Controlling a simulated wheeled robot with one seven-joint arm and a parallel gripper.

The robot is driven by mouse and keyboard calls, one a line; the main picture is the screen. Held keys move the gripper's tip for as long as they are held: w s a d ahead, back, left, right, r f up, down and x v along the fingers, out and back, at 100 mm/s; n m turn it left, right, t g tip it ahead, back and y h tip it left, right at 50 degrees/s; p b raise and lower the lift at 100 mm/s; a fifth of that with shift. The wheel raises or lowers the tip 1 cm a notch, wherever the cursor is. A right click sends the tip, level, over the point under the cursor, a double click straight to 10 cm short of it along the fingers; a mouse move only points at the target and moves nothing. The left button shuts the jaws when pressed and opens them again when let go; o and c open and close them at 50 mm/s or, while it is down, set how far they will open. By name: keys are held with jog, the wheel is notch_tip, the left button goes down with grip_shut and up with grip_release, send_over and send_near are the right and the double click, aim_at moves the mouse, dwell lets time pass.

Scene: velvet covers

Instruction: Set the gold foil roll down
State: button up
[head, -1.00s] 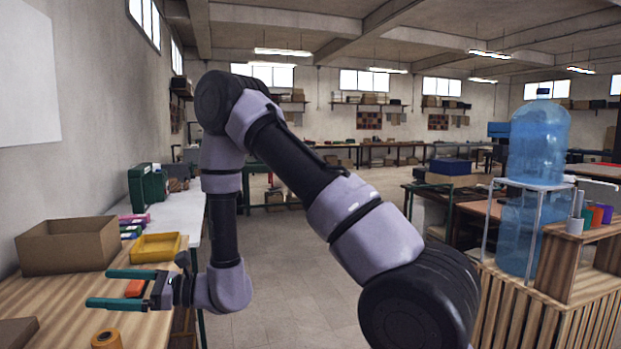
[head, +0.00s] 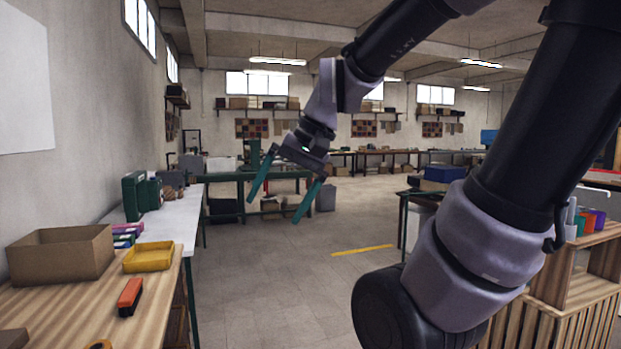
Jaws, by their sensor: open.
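My gripper (head: 275,211) is raised over the open floor, right of the table and well apart from the roll. Its two teal fingers are spread, point downward and hold nothing.
The striped wooden table (head: 60,308) also bears an open cardboard box (head: 60,255), a yellow tray (head: 149,257) and an orange-and-black item (head: 130,297). A white table (head: 175,225) stands behind it. Open floor (head: 270,290) lies to the right.

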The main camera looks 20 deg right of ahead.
jog(key=d+r+t+h, duration=0.2)
jog(key=d+r+t, duration=0.1)
jog(key=d, duration=0.3)
jog(key=shift+d+r+t+h, duration=0.15)
jog(key=shift+r+t+h, duration=0.15)
jog(key=shift+r, duration=0.05)
jog(key=shift+s, duration=0.1)
